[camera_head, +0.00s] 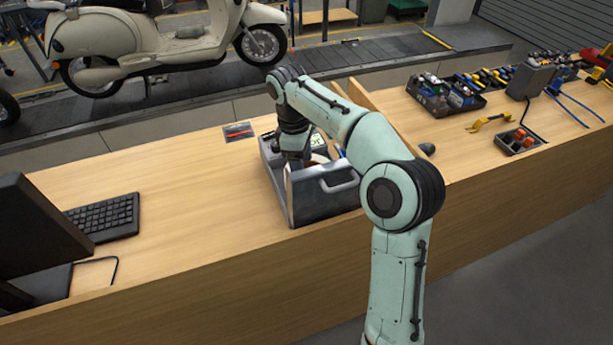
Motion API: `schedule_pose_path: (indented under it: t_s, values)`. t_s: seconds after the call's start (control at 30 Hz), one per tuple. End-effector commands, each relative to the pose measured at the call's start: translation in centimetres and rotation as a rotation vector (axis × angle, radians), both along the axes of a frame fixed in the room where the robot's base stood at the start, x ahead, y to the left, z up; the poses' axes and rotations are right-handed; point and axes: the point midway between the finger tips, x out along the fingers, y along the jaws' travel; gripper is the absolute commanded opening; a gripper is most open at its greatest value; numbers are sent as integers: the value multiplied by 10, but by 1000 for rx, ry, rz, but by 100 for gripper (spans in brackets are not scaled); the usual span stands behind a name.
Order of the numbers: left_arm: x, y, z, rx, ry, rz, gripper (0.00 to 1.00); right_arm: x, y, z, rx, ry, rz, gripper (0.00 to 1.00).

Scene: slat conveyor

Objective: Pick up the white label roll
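My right arm comes in from the bottom right, and its gripper (299,165) points down into a grey open tool tote (318,200) on the wooden bench. The fingers are mostly hidden by the tote's near wall and the wrist, so I cannot tell whether they are open or shut. I cannot clearly make out the white label roll. Small items show inside the tote beside the gripper, partly covered by the arm. My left gripper is not in view.
A keyboard (105,216) and a dark monitor (38,235) are at the left. A red-marked item (239,132) lies behind the tote. A tool tray (445,95) and a small bin (517,142) are at the right. Bare bench lies between keyboard and tote.

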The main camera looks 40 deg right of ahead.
Motion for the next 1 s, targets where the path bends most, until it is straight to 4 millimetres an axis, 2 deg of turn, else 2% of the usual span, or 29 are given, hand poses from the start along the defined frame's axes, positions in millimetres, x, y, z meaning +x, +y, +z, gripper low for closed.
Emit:
schedule_pose_path:
  t_s: [0.03, 0.1, 0.37, 0.63, 0.77, 0.97, 1.0]
  values:
    - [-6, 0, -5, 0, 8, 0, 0, -3, 0, -14, 2, 8, 1, 64]
    - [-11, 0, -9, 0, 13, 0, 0, -4, -1, -27, 2, 7, 0, 64]
    - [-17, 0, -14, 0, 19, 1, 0, -5, -2, -45, 3, 1, 1, 64]
    - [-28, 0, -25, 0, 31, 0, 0, -11, -5, -84, 5, 2, -1, 64]
    - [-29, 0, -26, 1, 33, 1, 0, -11, -5, -91, 5, -1, 1, 64]
    - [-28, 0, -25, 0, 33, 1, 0, -11, -5, -91, 5, -3, 1, 64]
    - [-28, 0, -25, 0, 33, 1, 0, -11, -5, -91, 5, -3, 0, 54]
